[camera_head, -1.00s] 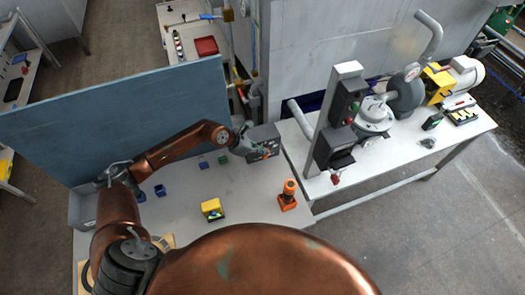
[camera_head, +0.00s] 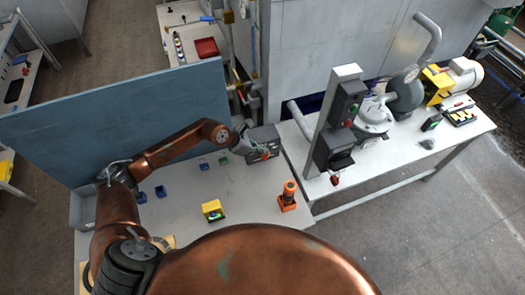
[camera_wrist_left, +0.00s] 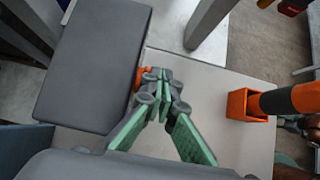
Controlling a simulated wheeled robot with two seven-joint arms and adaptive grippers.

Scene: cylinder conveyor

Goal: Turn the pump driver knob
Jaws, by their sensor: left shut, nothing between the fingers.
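The pump driver (camera_head: 263,138) is a dark grey box at the back of the white table, right of my left gripper. Its orange-red knob (camera_head: 265,155) is on the front face. In the left wrist view the box (camera_wrist_left: 95,65) fills the upper left, with the knob (camera_wrist_left: 141,74) partly hidden at its right edge. My left gripper (camera_wrist_left: 160,76) is shut with nothing between its green-padded fingers, its tips right beside the knob; I cannot tell whether they touch it. It also shows in the head view (camera_head: 250,147). My right gripper is not in view.
An orange and black tool (camera_head: 288,196) stands upright near the table's right edge. A yellow block (camera_head: 212,209) and several small blue and green bins lie on the table. A blue panel (camera_head: 110,115) stands behind my left arm. A pump bench (camera_head: 395,150) stands to the right.

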